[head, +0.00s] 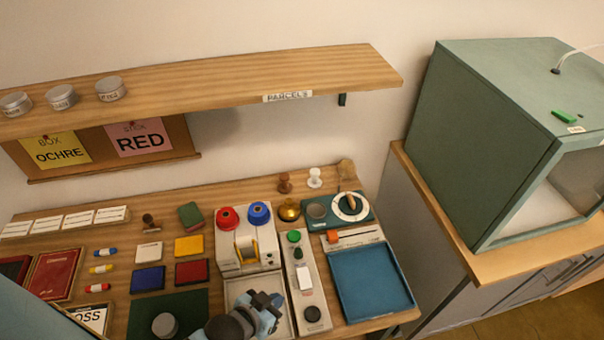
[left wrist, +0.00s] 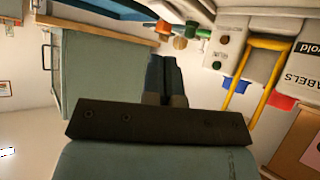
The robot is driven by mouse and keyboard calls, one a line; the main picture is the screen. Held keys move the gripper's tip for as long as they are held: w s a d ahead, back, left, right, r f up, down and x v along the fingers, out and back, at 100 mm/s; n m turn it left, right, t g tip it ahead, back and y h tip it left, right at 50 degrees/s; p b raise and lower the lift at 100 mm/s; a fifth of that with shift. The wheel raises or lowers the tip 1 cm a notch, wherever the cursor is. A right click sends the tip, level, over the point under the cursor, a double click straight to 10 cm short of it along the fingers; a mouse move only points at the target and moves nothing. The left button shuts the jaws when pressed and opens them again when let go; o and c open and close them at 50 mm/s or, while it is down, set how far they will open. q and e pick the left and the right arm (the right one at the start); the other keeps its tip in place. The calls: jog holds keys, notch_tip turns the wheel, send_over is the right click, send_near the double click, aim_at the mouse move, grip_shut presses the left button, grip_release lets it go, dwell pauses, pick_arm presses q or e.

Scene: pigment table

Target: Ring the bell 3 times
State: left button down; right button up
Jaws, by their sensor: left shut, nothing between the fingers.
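The bell (head: 289,209) is a small brass dome at the back of the table, just right of the blue-capped knob in the head view. In the left wrist view a small brownish round thing beyond the fingers may be the bell, but I cannot tell for sure. My left gripper (head: 268,302) is low in the head view, over the front of the table and well short of the bell. Its fingers (left wrist: 163,75) are together and empty in the left wrist view. My right gripper is not in view.
A device with red and blue knobs (head: 245,249) stands just left of the bell. A grey button panel (head: 305,290), a dial unit (head: 321,210) and a blue tray (head: 372,282) lie to the right. A wooden shelf (head: 220,80) hangs above the table's back.

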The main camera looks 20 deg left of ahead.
pick_arm(q)
jog(key=w, duration=0.3)
jog(key=w+f+n+g, duration=0.1)
jog(key=w, duration=0.3)
jog(key=w+n+g+b, duration=0.1)
jog(key=w, duration=0.2)
jog(key=shift+w+d+f, duration=0.2)
jog(key=shift+w+d, duration=0.1)
jog(key=shift+d, duration=0.1)
jog(key=w, duration=0.2)
jog(key=w+a+r+n+g, duration=0.1)
jog(key=w, duration=0.1)
jog(key=w+g+b, duration=0.1)
jog(key=w, duration=0.2)
jog(key=shift+a+r+n+y, duration=0.2)
jog(key=shift+a+n+y, duration=0.1)
jog(key=shift+n, duration=0.1)
jog(key=w+a+r+n+g+y+b, duration=0.1)
jog(key=w+a+r+n+g+y, duration=0.15)
jog(key=w+a+r, duration=0.4)
notch_tip(320, 180, up, 5)
jog(key=n+g+y+b, duration=0.1)
jog(key=n+g+y, duration=0.1)
jog(key=n, duration=0.2)
send_over(288, 200)
jog(key=s+d, duration=0.2)
jog(key=shift+s+a+r+m, duration=0.15)
jog(key=shift+r+m, duration=0.05)
jog(key=shift+m, duration=0.05)
